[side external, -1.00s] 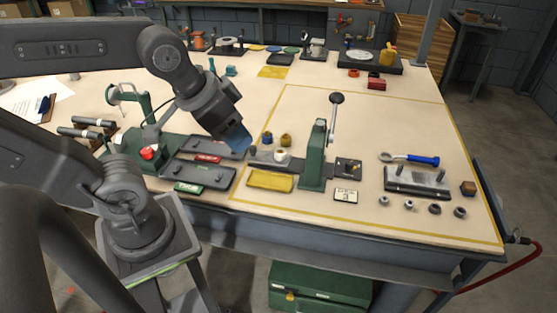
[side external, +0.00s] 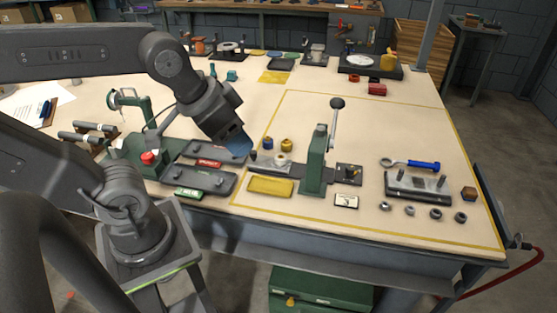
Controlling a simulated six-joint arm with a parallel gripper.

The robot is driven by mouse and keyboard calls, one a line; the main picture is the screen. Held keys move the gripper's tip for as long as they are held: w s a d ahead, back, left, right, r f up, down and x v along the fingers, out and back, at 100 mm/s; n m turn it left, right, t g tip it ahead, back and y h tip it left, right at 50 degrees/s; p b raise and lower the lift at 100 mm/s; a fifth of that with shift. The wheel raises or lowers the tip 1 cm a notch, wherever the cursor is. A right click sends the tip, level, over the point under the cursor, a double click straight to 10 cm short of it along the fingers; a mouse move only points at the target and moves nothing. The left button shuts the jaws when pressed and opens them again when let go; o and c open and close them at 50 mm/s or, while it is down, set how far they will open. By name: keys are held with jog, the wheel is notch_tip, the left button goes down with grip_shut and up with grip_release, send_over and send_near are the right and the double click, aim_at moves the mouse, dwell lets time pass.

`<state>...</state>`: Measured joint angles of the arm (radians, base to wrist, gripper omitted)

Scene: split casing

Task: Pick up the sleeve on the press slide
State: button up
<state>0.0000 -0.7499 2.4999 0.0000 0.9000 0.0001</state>
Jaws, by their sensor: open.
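The press (side external: 314,170) is a green column with a black-knobbed lever, standing near the front middle of the bench. Its slide (side external: 265,166) is a dark plate reaching left from the column. A pale ring-shaped sleeve (side external: 282,160) sits on the slide. My gripper (side external: 240,150), with blue at its end, is tilted down just left of the sleeve, above the left end of the slide and apart from the sleeve. Its fingertips are small and partly hidden here. It holds nothing that I can see.
A blue-topped bushing (side external: 268,143) and a brass-coloured one (side external: 287,145) stand just behind the slide. A yellow tray (side external: 271,186) lies in front. Dark trays (side external: 208,180) with red and green labels lie left. A dark block with pins (side external: 418,187) and several rings are right.

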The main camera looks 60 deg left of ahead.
dwell(0.3)
jog(key=o, duration=0.3)
jog(key=shift+o, duration=0.2)
jog(key=m+g, duration=0.6)
jog(key=m, duration=1.1)
send_over(281, 157)
jog(key=f, duration=2.1)
jog(key=shift+w+a+f, duration=0.15)
jog(key=shift+w+f, duration=0.05)
jog(key=shift+f, duration=0.05)
jog(key=shift+s+f, duration=0.15)
jog(key=shift+f, duration=2.45)
